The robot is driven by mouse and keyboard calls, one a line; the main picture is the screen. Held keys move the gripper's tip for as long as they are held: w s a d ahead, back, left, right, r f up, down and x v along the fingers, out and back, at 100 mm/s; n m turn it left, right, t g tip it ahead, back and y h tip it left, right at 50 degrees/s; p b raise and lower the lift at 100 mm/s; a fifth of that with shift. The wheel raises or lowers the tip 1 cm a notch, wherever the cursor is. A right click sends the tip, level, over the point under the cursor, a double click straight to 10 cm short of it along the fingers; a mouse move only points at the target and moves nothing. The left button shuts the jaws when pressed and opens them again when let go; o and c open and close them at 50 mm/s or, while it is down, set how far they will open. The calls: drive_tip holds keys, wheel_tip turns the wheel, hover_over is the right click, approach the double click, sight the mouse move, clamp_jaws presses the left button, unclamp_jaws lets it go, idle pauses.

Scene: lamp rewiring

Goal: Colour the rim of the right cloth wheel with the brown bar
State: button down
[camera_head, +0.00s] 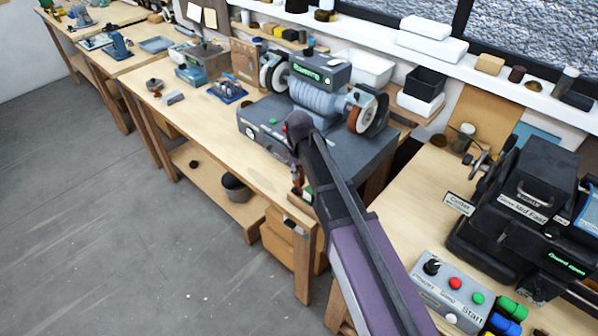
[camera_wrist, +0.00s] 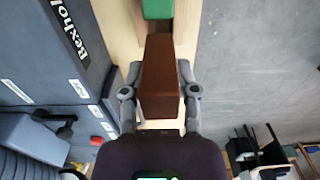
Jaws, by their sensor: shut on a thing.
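The brown bar (camera_wrist: 160,85) is held between the two fingers of my gripper (camera_wrist: 159,72), which is shut on it in the wrist view. In the head view my gripper (camera_head: 297,172) is low by the front right end of the bench, partly hidden by my arm. The right cloth wheel (camera_head: 356,118) is on the right end of the grey buffing machine (camera_head: 320,98), pale with an orange-brown part, inside a dark guard. My gripper and the bar are apart from it, in front and to its left. The left wheel (camera_head: 268,73) is at the other end.
A green block (camera_wrist: 158,9) lies just beyond the bar in the wrist view. The machine's dark base (camera_head: 350,150) stands close beside my gripper. A second bench at right carries a black machine (camera_head: 535,185) and a button box (camera_head: 450,290). Floor at left is open.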

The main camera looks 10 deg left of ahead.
drive_tip(key=shift+f+b, duration=0.95)
drive_tip(key=shift+f, duration=0.3)
drive_tip(key=shift+f, duration=0.15)
